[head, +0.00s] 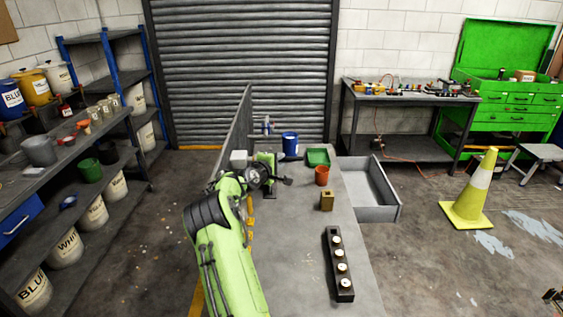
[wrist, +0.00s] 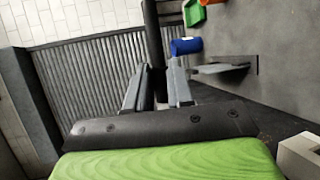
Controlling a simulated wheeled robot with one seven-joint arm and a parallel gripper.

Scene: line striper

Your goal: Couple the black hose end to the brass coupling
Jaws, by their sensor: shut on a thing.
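My gripper (wrist: 158,78) is shut on a black hose end (wrist: 153,40), seen in the wrist view as a dark rod between the two grey fingers. It runs up out of the top of that view. In the head view my gripper (head: 284,181) is over the far left part of the bench; my arm hides much of what is there. I cannot clearly make out the brass coupling. A brass-coloured block (head: 327,201) with a dark top stands on the bench, right of my gripper and apart from it.
A grey bracket (wrist: 222,68) stands out near the fingers. A blue can (head: 290,143), green tray (head: 318,157) and orange cup (head: 322,176) are on the bench. A black rack (head: 338,265) with several pale discs lies nearer. A grey panel (head: 236,135) edges the left.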

